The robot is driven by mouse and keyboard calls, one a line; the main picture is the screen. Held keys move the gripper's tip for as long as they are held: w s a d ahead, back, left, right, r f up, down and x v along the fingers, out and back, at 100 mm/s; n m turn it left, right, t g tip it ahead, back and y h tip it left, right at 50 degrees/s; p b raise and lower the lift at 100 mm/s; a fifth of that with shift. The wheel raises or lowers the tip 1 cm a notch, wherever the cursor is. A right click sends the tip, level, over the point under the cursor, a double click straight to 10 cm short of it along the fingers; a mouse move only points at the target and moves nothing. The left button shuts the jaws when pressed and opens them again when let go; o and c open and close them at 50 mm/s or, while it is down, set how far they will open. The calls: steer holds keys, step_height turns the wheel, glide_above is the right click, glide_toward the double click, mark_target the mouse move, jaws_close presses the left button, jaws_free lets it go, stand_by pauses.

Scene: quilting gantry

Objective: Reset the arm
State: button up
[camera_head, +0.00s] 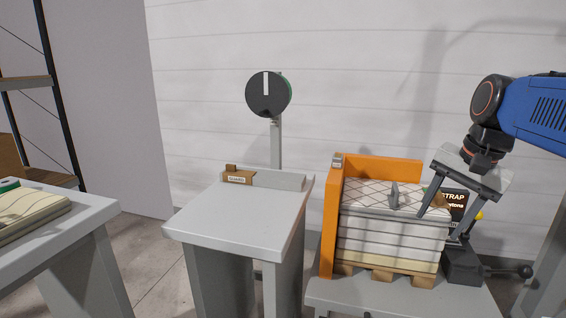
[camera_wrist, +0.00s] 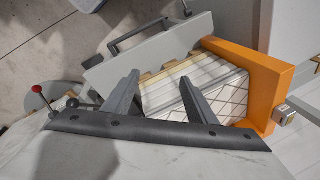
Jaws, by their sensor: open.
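My gripper (camera_head: 446,218) is at the right in the head view, pointing down beside the right end of a stack of quilted white panels (camera_head: 392,228). Its two fingers are apart with nothing seen held between them. In the wrist view my gripper (camera_wrist: 160,95) shows two dark fingers over the stack (camera_wrist: 205,90). I cannot tell whether a finger touches the stack. My blue arm reaches in from the right edge in the head view.
An orange corner frame (camera_head: 329,220) stands around the stack's left and back. A black sign (camera_head: 455,204) is behind my gripper. A grey table (camera_head: 240,217) with a dial post (camera_head: 268,94) is at centre. Another table (camera_head: 88,211) is at left.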

steer(key=s+a+f+n+t, duration=0.1)
steer(key=s+a+f+n, duration=0.1)
steer(key=s+f+n, duration=0.2)
steer(key=s+a+f+n+t+h, duration=0.1)
steer(key=s+a+f+n, duration=0.1)
steer(key=s+f+n, duration=0.3)
steer(key=s+f, duration=0.4)
steer(key=f, duration=0.4)
steer(key=shift+a+n, duration=0.3)
steer(key=shift+s, duration=0.1)
steer(key=shift+c, duration=0.7)
